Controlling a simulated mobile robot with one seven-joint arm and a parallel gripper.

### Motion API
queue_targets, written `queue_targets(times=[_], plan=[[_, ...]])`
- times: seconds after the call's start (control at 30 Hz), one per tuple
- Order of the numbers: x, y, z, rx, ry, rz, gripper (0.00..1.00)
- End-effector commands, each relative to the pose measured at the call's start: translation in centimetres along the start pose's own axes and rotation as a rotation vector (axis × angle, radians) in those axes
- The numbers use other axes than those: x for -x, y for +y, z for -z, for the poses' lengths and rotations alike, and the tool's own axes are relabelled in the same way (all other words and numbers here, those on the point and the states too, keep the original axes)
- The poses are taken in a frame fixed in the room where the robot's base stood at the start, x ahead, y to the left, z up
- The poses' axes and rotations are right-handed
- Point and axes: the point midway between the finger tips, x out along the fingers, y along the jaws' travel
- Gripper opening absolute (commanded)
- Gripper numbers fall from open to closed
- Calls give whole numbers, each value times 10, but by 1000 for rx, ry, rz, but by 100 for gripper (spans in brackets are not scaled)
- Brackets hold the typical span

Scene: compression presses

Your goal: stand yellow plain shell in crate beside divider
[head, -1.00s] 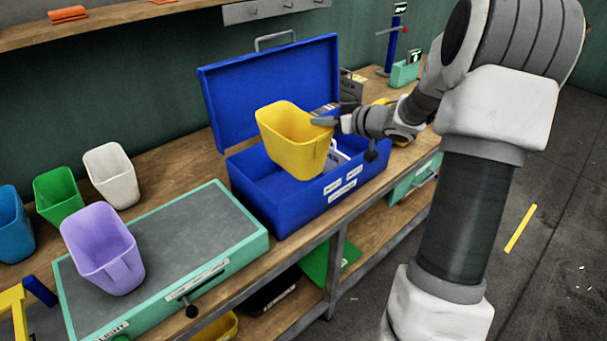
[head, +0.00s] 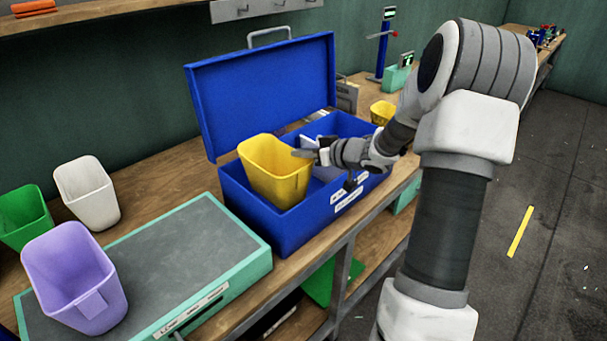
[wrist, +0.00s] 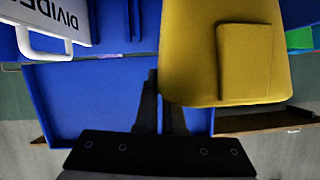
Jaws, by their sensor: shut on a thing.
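The yellow plain shell (head: 277,170) is upright with its open top up, at the left part of the blue crate (head: 290,230). Its lower part is hidden behind the crate's front wall, so I cannot tell whether it touches the floor. My gripper (head: 303,153) is shut on the shell's right side. In the wrist view the yellow shell (wrist: 225,60) fills the upper right, by my gripper (wrist: 172,90). The white divider (head: 325,172) is in the crate to the right of the shell, partly hidden by my gripper; its lettered face (wrist: 55,15) shows in the wrist view.
The crate's blue lid (head: 262,90) stands open behind. A green-edged press (head: 150,265) is close on the left, with a lilac shell (head: 75,280) on it. White (head: 87,190) and green (head: 25,218) shells stand behind. Another yellow container (head: 382,112) is at the right.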

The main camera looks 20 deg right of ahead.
Motion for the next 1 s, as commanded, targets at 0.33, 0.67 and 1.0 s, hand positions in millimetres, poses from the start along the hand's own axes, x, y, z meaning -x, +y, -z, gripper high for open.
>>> queue_targets(times=[0.33,0.67,1.0], plan=[[-15,6,-36,-3,0,0,0],[-17,6,-40,1,1,-1,0],[-21,8,-50,0,1,0,0]])
